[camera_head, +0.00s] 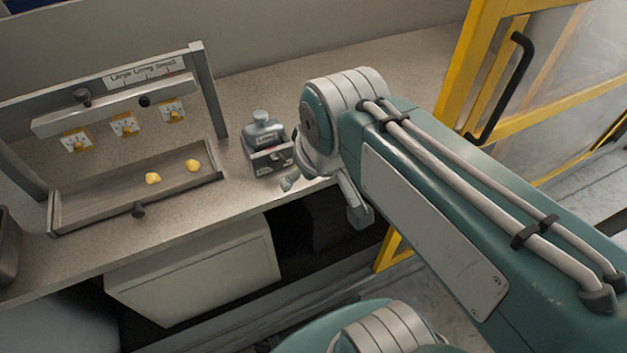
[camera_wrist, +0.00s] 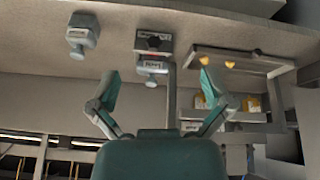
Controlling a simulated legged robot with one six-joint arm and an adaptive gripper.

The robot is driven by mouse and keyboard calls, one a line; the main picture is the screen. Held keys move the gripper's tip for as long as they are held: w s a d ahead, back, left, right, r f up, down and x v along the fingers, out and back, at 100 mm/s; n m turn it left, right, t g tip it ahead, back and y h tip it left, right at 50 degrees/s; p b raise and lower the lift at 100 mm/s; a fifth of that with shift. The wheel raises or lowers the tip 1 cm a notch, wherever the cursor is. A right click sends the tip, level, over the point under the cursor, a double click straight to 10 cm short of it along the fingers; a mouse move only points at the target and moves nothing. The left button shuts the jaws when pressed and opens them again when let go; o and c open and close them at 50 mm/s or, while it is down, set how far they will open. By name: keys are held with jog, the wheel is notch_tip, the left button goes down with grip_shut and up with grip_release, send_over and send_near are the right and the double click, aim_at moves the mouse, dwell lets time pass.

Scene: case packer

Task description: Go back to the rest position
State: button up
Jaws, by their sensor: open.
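My gripper (camera_wrist: 160,92) shows in the wrist view with its two fingers spread wide and nothing between them. In the head view my arm reaches over the front edge of the bench, and its wrist hides most of the gripper. The gripper is just right of a small dark labelled holder (camera_head: 270,160) on the bench. A grey-blue bottle with a knob (camera_head: 262,130) stands at that holder, and the holder also shows in the wrist view (camera_wrist: 153,42). Another grey-blue bottle (camera_wrist: 83,36) stands on the bench apart from it, hidden by my arm in the head view.
A shallow tray (camera_head: 100,198) with two yellow pieces (camera_head: 172,173) sits on the left under a labelled frame (camera_head: 110,100) with several yellow-and-white blocks. A yellow-framed door (camera_head: 460,75) with a black handle stands at the right. A pale cabinet (camera_head: 195,272) is below the bench.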

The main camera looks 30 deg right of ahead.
jog(key=shift+s+f+m+t, duration=0.3)
jog(key=shift+s+f+m, duration=0.65)
jog(key=shift+s, duration=0.25)
jog(key=shift+r, duration=0.1)
jog(key=shift+c, duration=0.3)
dwell(0.8)
